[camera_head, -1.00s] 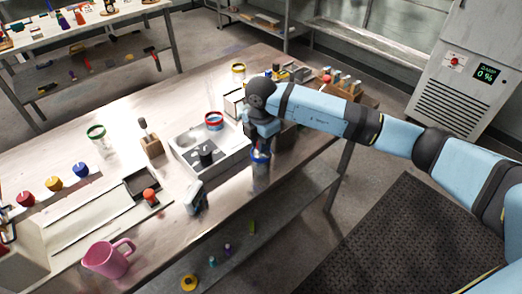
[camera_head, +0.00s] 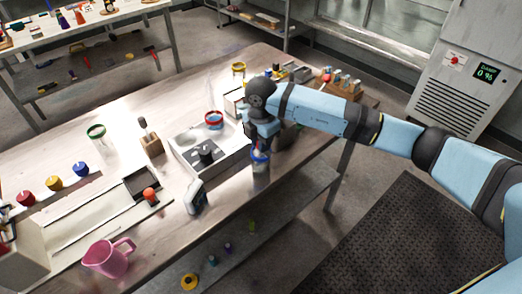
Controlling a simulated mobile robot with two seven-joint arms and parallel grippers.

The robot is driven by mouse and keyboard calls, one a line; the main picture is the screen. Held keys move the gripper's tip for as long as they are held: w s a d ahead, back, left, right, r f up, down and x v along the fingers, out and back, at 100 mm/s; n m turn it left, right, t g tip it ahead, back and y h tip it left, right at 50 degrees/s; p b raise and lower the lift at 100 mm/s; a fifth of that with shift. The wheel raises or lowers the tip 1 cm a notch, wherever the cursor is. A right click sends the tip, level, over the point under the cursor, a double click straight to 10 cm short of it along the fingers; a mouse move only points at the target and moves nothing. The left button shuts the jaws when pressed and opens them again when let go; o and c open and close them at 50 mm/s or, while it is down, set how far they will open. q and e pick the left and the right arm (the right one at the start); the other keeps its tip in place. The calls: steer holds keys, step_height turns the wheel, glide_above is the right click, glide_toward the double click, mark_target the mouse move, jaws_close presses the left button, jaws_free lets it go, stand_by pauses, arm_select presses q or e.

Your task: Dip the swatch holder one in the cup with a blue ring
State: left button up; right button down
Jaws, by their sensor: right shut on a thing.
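The cup with a blue ring (camera_head: 260,164) stands near the front edge of the table, a clear vessel partly covered from above by my right arm. My right gripper (camera_head: 257,142) points down just above this cup's rim. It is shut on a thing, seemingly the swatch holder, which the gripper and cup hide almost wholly. I cannot tell how far the holder reaches into the cup. My left gripper does not show.
Left of the blue-ringed cup is a pale sink tray (camera_head: 190,158) with a dark object in it. Cups with red (camera_head: 214,121), green (camera_head: 97,134) and yellow (camera_head: 238,70) rings stand farther away.

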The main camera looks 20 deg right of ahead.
steer(key=shift+f, duration=0.3)
steer(key=shift+r, duration=0.25)
steer(key=shift+r, duration=0.15)
steer(key=shift+f, duration=0.35)
steer(key=shift+r, duration=0.1)
steer(key=shift+r, duration=0.3)
steer(key=shift+f, duration=0.2)
